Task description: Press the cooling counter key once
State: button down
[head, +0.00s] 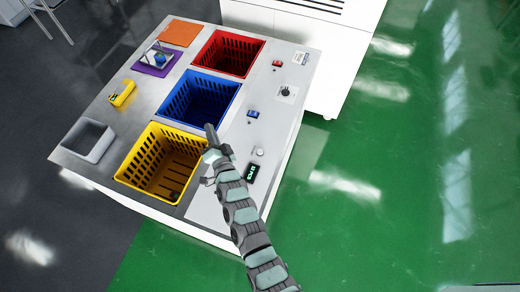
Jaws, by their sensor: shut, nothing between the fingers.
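A small dark counter display (252,173) with green digits sits on the light panel at the right side of the table. A round whitish key (260,152) lies just above it in the picture. I cannot read any label that names this key. My gripper (209,128) is shut and empty. In the picture its tip overlaps the near right corner of the blue basket, left of the key and apart from it. My arm runs up from the bottom and passes just left of the display. The height of the fingertips above the table is hard to tell.
Yellow (128,172), blue (237,88) and red (262,50) baskets stand in a row. The panel also carries a blue switch (253,114), a red switch (278,63) and a dark knob (286,92). A grey tray (68,145) stands at the left.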

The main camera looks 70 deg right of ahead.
jog(key=s+d+f+m+g+y+p, duration=0.1)
jog(key=s+d+f+m+g+y, duration=0.1)
jog(key=s+d+f+m+g, duration=0.3)
jog(key=m+t+y+p, duration=0.1)
jog(key=m+y+p, duration=0.2)
jog(key=m+y, duration=0.35)
send_over(262, 153)
notch_tip(262, 153, down, 3)
jog(key=shift+r+n+y, duration=0.1)
jog(key=shift+n+y, duration=0.55)
jog(key=shift+y, duration=0.1)
notch_tip(262, 153, down, 8)
jog(key=b, duration=0.6)
jog(key=shift+f+b, duration=0.35)
jog(key=shift+f, duration=0.1)
jog(key=shift+f, duration=0.35)
